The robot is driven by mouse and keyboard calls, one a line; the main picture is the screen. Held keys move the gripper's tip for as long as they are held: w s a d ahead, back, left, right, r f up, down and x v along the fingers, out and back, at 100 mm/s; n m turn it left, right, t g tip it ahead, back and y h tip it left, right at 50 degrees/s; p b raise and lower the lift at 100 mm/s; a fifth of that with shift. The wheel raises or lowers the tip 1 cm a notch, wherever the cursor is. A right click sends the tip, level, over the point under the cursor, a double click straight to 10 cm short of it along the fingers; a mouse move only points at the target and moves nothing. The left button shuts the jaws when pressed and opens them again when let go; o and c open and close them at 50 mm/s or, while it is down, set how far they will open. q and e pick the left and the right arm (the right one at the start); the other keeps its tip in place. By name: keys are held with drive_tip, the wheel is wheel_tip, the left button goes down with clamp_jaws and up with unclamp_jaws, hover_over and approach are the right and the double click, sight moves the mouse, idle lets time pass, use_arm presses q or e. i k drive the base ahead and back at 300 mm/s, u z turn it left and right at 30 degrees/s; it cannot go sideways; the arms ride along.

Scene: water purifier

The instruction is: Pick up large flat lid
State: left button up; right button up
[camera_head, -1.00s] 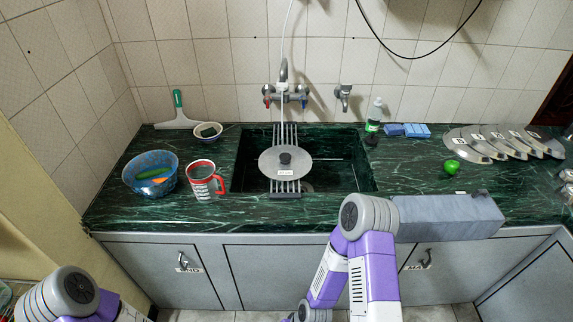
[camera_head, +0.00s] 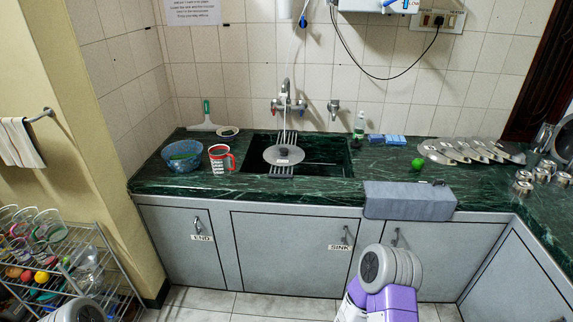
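A round grey flat lid (camera_head: 283,155) with a dark knob lies on a slatted metal rack (camera_head: 281,172) across the sink. A small label is on its front part. Several other grey lids (camera_head: 462,151) lean in an overlapping row at the right of the counter. No gripper is in view. Part of my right arm (camera_head: 388,275) shows at the bottom, right of centre, below the counter front. A piece of my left arm (camera_head: 76,311) shows at the bottom left corner.
A blue bowl (camera_head: 183,157) and a red-and-white mug (camera_head: 220,159) stand left of the sink (camera_head: 322,160). A grey cloth-like block (camera_head: 408,201) covers the counter's front edge. A green round item (camera_head: 417,164) sits near the lids. A wire rack (camera_head: 85,255) stands at lower left.

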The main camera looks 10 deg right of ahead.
sight(281, 155)
drive_tip(key=u, duration=0.55)
drive_tip(key=i, duration=1.6)
drive_tip(key=z, duration=0.55)
